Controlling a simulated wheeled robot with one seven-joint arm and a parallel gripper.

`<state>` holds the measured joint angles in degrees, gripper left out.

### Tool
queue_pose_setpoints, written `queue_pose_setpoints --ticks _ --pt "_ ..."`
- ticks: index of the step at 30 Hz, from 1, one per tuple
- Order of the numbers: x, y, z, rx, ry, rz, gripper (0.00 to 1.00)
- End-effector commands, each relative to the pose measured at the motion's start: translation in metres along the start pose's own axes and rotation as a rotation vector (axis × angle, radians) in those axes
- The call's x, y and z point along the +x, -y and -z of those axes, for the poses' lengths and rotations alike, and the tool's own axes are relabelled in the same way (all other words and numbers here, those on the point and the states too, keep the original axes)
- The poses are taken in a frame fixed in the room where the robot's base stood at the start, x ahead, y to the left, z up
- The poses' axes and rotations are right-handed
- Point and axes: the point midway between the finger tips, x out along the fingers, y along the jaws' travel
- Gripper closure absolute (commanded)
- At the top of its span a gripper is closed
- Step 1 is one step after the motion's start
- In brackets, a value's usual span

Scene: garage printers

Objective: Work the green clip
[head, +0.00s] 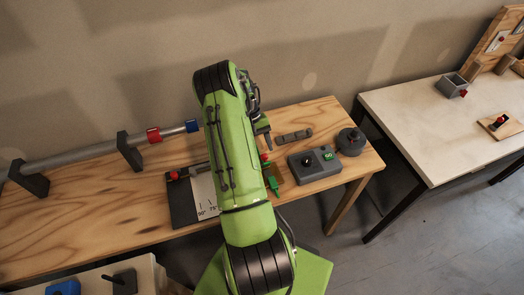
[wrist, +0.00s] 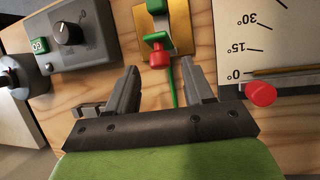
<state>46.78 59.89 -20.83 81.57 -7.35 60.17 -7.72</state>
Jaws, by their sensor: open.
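The green clip (wrist: 157,38) is mounted on a gold plate (wrist: 180,22) on the wooden bench, with a red knob (wrist: 159,58) at its near end. In the wrist view it lies just beyond and between my fingertips, with no contact that I can make out. In the head view part of the green clip (head: 273,184) shows just right of my arm, which hides the rest. My gripper (wrist: 157,68) is open and empty. In the head view only a dark finger of my gripper (head: 263,127) shows past the arm.
A grey box with a dial and green display (head: 315,165) stands right of the clip, near a round grey device (head: 351,141). An angle-scale board (head: 203,195) with a red knob lies left. A rail (head: 90,158) with red and blue collars runs along the back left.

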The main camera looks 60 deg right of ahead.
Motion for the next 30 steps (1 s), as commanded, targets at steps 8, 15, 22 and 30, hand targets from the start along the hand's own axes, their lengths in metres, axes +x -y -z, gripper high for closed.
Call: queue_pose_setpoints --ticks 8,15,22,30 --pt "0.023 0.0 0.0 0.0 -0.001 0.0 0.48" --pt "0.023 0.0 0.0 0.0 -0.001 0.0 0.59" --pt "0.023 0.0 0.0 0.0 -0.001 0.0 0.94" --pt "0.023 0.0 -0.001 0.003 -0.017 0.001 1.0"
